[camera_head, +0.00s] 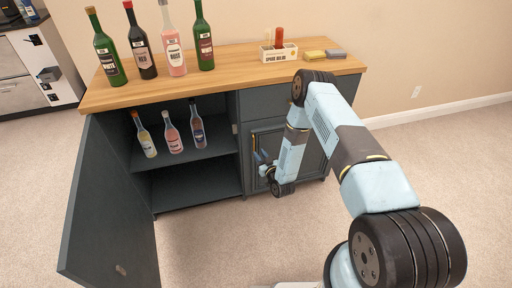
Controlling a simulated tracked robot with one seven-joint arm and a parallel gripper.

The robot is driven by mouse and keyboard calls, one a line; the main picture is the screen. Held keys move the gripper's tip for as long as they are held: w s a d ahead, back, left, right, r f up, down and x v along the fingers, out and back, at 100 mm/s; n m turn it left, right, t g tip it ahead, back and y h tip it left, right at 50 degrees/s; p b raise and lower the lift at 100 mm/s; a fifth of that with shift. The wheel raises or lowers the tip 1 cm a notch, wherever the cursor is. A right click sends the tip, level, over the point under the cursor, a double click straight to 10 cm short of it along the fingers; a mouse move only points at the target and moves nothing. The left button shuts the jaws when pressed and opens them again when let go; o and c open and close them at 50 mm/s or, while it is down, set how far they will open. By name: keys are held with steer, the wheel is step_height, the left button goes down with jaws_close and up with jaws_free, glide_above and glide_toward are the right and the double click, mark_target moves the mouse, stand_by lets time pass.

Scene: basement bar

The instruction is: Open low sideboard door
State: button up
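The low sideboard (228,86) is dark grey with a wooden top. Its left door (110,215) stands wide open, swung out toward me. Behind it are two shelf spaces, with three small bottles (172,138) on the upper shelf. The right door (310,150) is partly hidden behind my arm and looks shut. My gripper (262,160) is small in view, in front of the right door near its left edge. Whether it touches the door, and how its fingers stand, I cannot make out.
Several tall bottles (172,50) stand on the left of the top. A small white box (279,53) and two sponge-like blocks (325,54) are on its right. The carpet (220,245) in front is clear.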

steer(key=x, duration=0.7)
jaws_close()
stand_by(0.4)
